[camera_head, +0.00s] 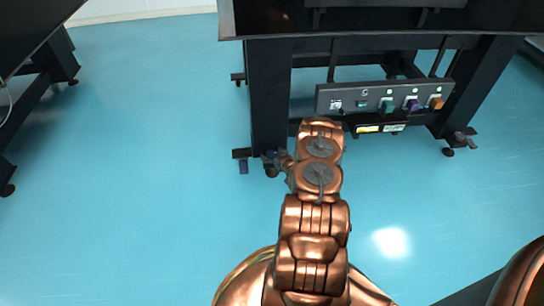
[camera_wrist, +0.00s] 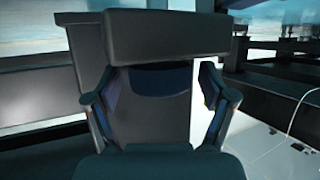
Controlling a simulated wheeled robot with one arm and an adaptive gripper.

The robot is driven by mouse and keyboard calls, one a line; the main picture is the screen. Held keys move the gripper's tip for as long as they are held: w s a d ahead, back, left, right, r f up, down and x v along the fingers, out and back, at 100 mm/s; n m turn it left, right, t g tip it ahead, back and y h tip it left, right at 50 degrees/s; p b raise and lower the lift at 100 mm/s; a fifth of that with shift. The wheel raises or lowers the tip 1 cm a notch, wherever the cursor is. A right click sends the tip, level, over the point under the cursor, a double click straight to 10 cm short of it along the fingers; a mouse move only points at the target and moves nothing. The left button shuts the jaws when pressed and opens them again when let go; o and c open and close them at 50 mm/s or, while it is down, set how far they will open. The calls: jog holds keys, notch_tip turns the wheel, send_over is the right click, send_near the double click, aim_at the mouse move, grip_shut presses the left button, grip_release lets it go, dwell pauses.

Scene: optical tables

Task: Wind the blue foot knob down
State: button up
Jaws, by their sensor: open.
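The blue foot knob (camera_head: 243,167) hangs under a dark bracket (camera_head: 241,153) at the foot of the table's front left leg (camera_head: 268,100). My gripper (camera_head: 268,158) is low beside that leg, just right of the knob; its tips are small and hard to make out there. In the wrist view my gripper (camera_wrist: 155,98) is open, one finger on each side. A dark, blue-tinged shape fills the space between the fingers under a thick dark bar (camera_wrist: 180,38). It looks like the knob under its bracket, but deep shadow hides its outline. I cannot tell whether the fingers touch it.
A control panel (camera_head: 385,97) with several coloured connectors is mounted under the table (camera_head: 350,38), right of my arm. Another table's dark frame (camera_head: 45,65) is at far left. The blue floor (camera_head: 150,150) between is clear.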

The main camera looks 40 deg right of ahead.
jog(key=c, duration=1.2)
jog(key=shift+o, duration=0.2)
jog(key=shift+a+m+h+p, duration=0.2)
jog(key=shift+m+h+p, duration=0.1)
jog(key=shift+p, duration=0.2)
jog(key=shift+a+m+g+h+p, duration=0.1)
jog(key=shift+m+g+h+p, duration=0.2)
jog(key=shift+m+h+p, duration=0.25)
jog(key=shift+w+f+m+g+h+p, duration=0.1)
jog(key=shift+m+g+h+p, duration=0.25)
jog(key=shift+m+g+h, duration=0.6)
jog(key=m+g+h+b, duration=0.2)
jog(key=m+h, duration=0.1)
jog(key=shift+w+m+h, duration=0.1)
jog(key=shift+m+h, duration=0.2)
jog(key=shift+m, duration=0.1)
jog(key=shift+m+g+h+b, duration=0.35)
jog(key=shift+m+g+h, duration=0.05)
jog(key=shift+m+g, duration=0.15)
jog(key=shift+m, duration=0.25)
